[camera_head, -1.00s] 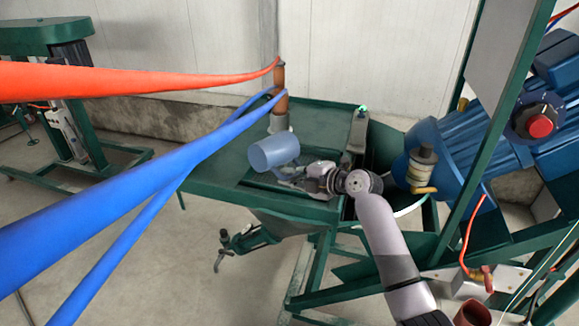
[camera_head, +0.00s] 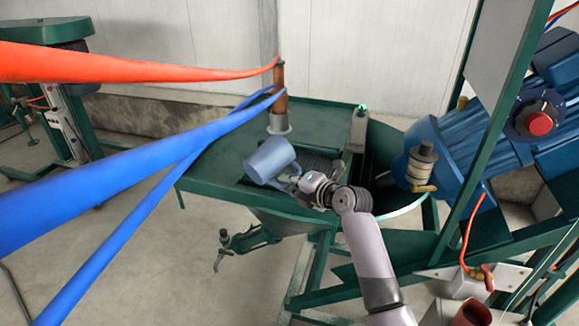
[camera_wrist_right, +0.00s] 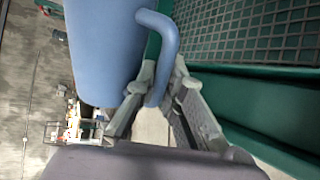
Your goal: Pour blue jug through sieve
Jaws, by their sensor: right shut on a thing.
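The blue jug (camera_head: 268,160) is in the head view, tilted, above the left part of the green machine's top. My right gripper (camera_head: 296,184) is shut on the jug's handle at its right side. In the right wrist view the jug body (camera_wrist_right: 103,50) fills the upper left, and its handle (camera_wrist_right: 168,45) runs down between the fingers (camera_wrist_right: 155,105). The sieve (camera_head: 322,163), a dark mesh set in the green table, lies right of and below the jug. Its mesh also shows in the wrist view (camera_wrist_right: 250,28). The jug's contents are hidden. My left gripper is not in view.
The green machine table (camera_head: 215,165) surrounds the sieve. A brown pipe fitting (camera_head: 279,105) stands behind the jug, with red and blue hoses (camera_head: 150,150) crossing the left side. A blue motor (camera_head: 455,145) and a green frame post (camera_head: 490,120) are at the right.

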